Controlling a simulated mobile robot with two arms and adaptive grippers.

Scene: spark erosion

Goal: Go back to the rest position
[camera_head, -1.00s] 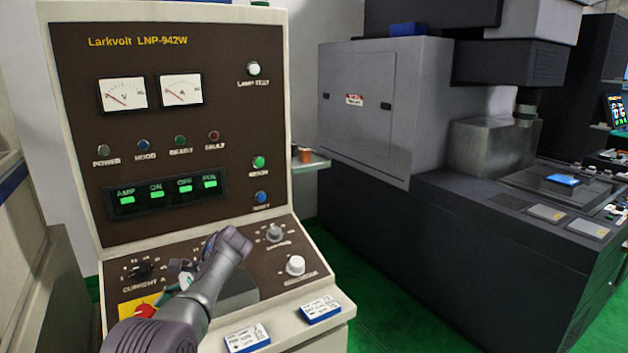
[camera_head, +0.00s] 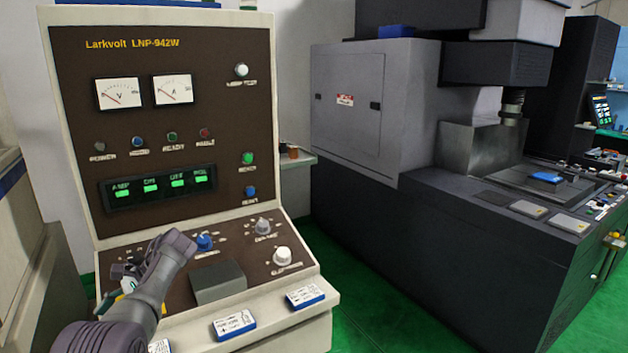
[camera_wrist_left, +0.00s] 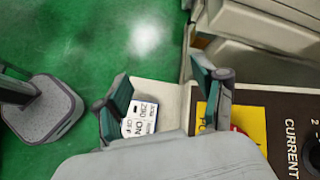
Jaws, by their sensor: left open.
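My left arm comes in from the bottom left in the head view. Its gripper (camera_head: 118,290) is over the lower left of the console's (camera_head: 228,262) sloping control panel, partly hidden by the wrist. In the left wrist view the gripper (camera_wrist_left: 166,88) is open, with its two teal-lined fingers apart and nothing between them. A white and blue card block (camera_wrist_left: 141,118) lies on the console's front ledge below the fingers. A yellow label (camera_wrist_left: 202,117) and part of a red knob (camera_wrist_left: 238,131) show beside the right finger. My right gripper is not in view.
More card blocks (camera_head: 234,324) lie on the console's front ledge. A grey block (camera_head: 218,283) and a blue knob (camera_head: 205,242) are on the panel right of my wrist. A large dark machine (camera_head: 440,240) stands to the right. Green floor (camera_head: 350,318) lies between them.

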